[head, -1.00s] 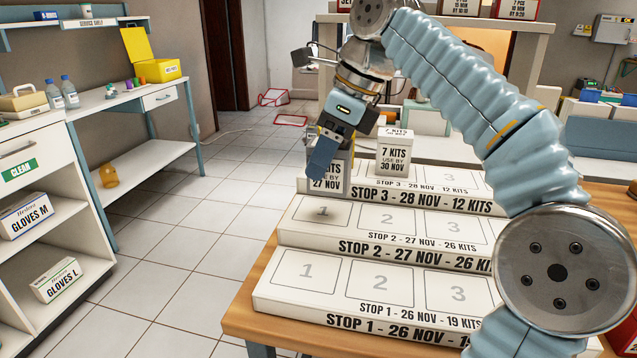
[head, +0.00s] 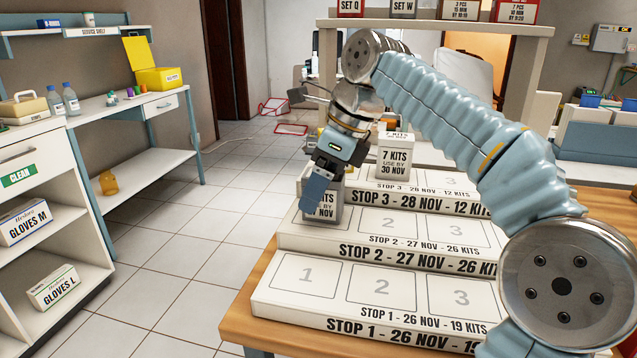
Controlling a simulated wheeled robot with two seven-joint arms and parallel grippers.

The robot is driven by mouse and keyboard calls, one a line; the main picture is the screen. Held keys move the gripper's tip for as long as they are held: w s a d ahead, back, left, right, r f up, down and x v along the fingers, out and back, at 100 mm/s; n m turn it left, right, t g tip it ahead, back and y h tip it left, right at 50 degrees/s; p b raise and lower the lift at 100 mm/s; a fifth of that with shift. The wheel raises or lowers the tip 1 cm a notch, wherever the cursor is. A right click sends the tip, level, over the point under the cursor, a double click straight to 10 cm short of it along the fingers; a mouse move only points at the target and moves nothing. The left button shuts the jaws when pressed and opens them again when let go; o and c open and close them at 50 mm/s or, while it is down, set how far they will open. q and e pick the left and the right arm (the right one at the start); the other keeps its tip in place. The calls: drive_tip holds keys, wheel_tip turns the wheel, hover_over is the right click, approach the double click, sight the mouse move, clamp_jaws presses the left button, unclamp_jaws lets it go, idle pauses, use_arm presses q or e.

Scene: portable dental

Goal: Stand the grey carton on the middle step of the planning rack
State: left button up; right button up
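The planning rack (head: 290,297) has three steps, labelled Stop 1 at the front, Stop 2 in the middle and Stop 3 at the back. The grey carton (head: 326,211), marked with 27 Nov, is upright at the left place of the middle step (head: 357,221). My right gripper (head: 317,190) is shut on this carton from above, and a blue finger hides part of its front. Whether the carton's base touches the step I cannot tell. My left gripper is not in view.
Another carton (head: 395,159), marked 7 kits 30 Nov, stands on the top step, right of my gripper. The other middle-step places and the front step look empty. A shelf (head: 545,28) with labelled boxes rises behind the rack.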

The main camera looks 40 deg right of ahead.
drive_tip(key=shift+r, duration=0.1)
drive_tip(key=shift+r, duration=0.35)
drive_tip(key=p+v, duration=0.3)
drive_tip(key=v, duration=0.6)
drive_tip(key=shift+d+r+p, duration=0.1)
drive_tip(key=shift+r+p, duration=0.15)
drive_tip(key=shift+p, duration=0.1)
drive_tip(key=shift+v, duration=1)
drive_tip(key=shift+s+f, duration=0.1)
